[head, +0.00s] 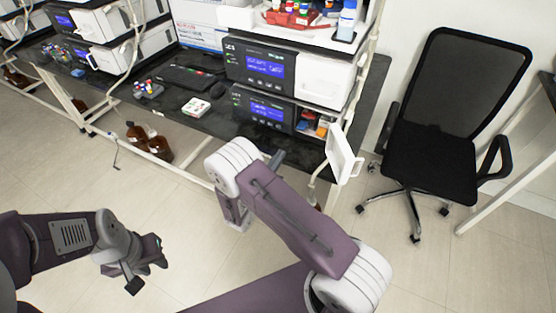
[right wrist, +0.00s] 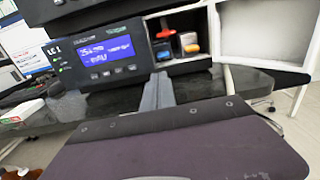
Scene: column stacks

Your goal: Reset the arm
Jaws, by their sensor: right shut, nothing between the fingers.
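My right arm reaches from the lower right towards the bench front. My right gripper (head: 277,158) is in front of the lower column-stack module (head: 262,110), close to the bench edge. In the right wrist view its fingers (right wrist: 157,92) are together with nothing between them, pointing at the module's front. My left gripper (head: 146,268) hangs over the floor at the lower left, away from the bench. It holds nothing that I can see, and its finger gap is not clear.
A white door (head: 343,152) stands open beside the lower module's compartment, which holds small coloured items (right wrist: 188,42). The dark bench (head: 210,123) carries a keyboard, a mouse and a vial rack (head: 148,89). A black office chair (head: 430,150) stands right. Brown bottles (head: 158,147) stand under the bench.

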